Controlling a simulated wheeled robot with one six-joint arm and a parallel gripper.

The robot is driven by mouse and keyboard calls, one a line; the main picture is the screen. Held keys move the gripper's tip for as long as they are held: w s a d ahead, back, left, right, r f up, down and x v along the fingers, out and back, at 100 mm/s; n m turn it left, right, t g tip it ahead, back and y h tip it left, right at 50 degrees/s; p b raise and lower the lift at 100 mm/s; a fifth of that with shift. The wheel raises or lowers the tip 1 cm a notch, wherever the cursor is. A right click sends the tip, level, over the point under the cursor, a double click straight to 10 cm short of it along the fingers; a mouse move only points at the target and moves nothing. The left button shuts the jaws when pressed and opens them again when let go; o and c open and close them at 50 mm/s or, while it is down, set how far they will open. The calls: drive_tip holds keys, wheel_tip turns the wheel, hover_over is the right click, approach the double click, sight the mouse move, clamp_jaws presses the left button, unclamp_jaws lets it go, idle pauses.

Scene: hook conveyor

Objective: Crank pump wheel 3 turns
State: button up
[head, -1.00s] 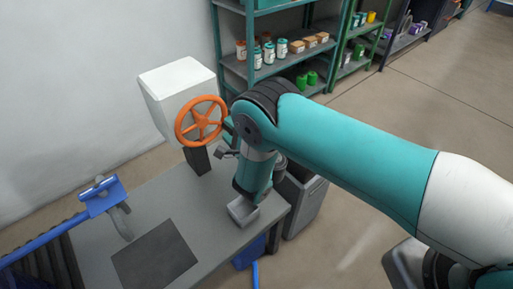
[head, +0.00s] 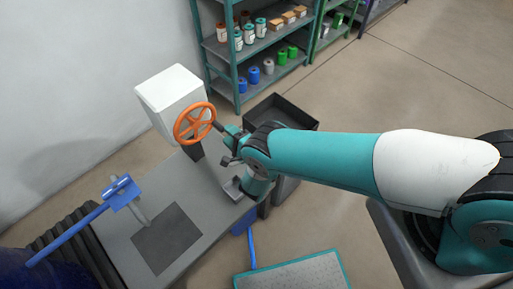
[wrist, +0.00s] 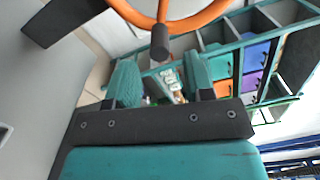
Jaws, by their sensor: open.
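The orange pump wheel (head: 195,122) is mounted on the front of a white box (head: 172,88) above the grey bench. A dark crank knob (head: 218,126) sticks out from the wheel's right side. My gripper (head: 230,146) is just right of the wheel, close to the knob. In the wrist view my gripper (wrist: 160,78) has its two teal fingers spread with nothing between them. The dark knob (wrist: 159,42) lies ahead of the fingertips, roughly centred between them, and the orange rim (wrist: 190,22) is above. The fingers appear apart from the knob.
The grey bench (head: 115,225) carries a dark mat (head: 167,238) and a blue-headed lever (head: 122,193). A dark open bin (head: 290,110) stands behind my arm. Shelves (head: 235,75) with jars are at the back. A teal-edged platform (head: 295,272) lies on the floor.

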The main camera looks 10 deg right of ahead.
drive_tip(key=p+v, duration=1)
drive_tip(key=v, duration=0.2)
drive_tip(key=shift+s+p, duration=0.25)
drive_tip(key=shift+p, duration=0.15)
